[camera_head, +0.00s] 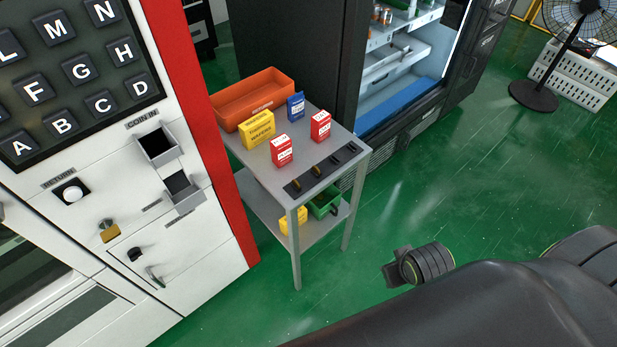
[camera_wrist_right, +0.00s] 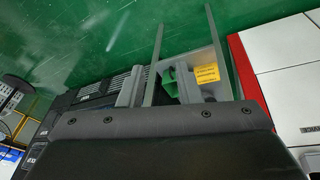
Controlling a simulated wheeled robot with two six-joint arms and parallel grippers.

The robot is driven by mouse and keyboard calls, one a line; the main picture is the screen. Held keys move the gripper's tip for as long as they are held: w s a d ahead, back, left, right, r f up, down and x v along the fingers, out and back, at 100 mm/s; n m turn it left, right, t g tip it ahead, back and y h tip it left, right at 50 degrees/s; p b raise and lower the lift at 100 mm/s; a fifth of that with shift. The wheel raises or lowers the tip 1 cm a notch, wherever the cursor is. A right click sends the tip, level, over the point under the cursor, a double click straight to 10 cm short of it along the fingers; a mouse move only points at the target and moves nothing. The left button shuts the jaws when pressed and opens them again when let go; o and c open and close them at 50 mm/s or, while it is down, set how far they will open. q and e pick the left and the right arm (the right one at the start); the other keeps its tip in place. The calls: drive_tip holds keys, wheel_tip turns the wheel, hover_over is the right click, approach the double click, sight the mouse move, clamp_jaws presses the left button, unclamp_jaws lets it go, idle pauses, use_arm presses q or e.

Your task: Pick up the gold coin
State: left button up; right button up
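Two gold coins show in the head view, a nearer-left gold coin (camera_head: 296,185) and another gold coin (camera_head: 316,171). They stand in slots of a black coin strip (camera_head: 322,171) along the front edge of the small grey table. My right gripper (camera_head: 396,267) is right of the table, over the green floor, apart from the coins. In the right wrist view, my right gripper (camera_wrist_right: 158,84) has its two grey fingers spread with nothing held between them. The coins cannot be made out in that view. My left gripper is not in view.
The grey table (camera_head: 245,155) holds an orange bin (camera_head: 252,97), a yellow box (camera_head: 257,129), red boxes (camera_head: 281,151) and a blue box (camera_head: 296,106). A vending machine with a coin slot (camera_head: 158,145) stands left. An open fridge (camera_head: 400,75) stands behind.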

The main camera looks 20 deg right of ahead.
drive_tip(key=w+a+r, duration=0.1)
drive_tip(key=w+r, duration=0.2)
drive_tip(key=r, duration=0.1)
wheel_tip(320, 180, up, 11)
drive_tip(key=n+g+y+p, duration=0.1)
drive_tip(key=n+g+y, duration=0.1)
drive_tip(key=n+g, duration=0.15)
hover_over(296, 181)
drive_tip(key=shift+n, duration=0.45)
drive_tip(key=f+b, duration=0.2)
drive_tip(key=f, duration=0.3)
drive_tip(key=f+b, duration=0.2)
drive_tip(key=f, duration=0.3)
drive_tip(key=shift+w+a+f, duration=0.1)
drive_tip(key=shift+w+f, duration=0.1)
drive_tip(key=shift+f, duration=0.05)
drive_tip(key=f+p, duration=0.1)
drive_tip(key=f, duration=0.4)
drive_tip(key=shift+s+f, duration=0.1)
drive_tip(key=shift+s, duration=0.1)
drive_tip(key=shift+f, duration=0.5)
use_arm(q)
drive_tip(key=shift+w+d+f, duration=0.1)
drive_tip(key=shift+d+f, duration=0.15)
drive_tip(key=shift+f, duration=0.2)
use_arm(e)
clamp_jaws()
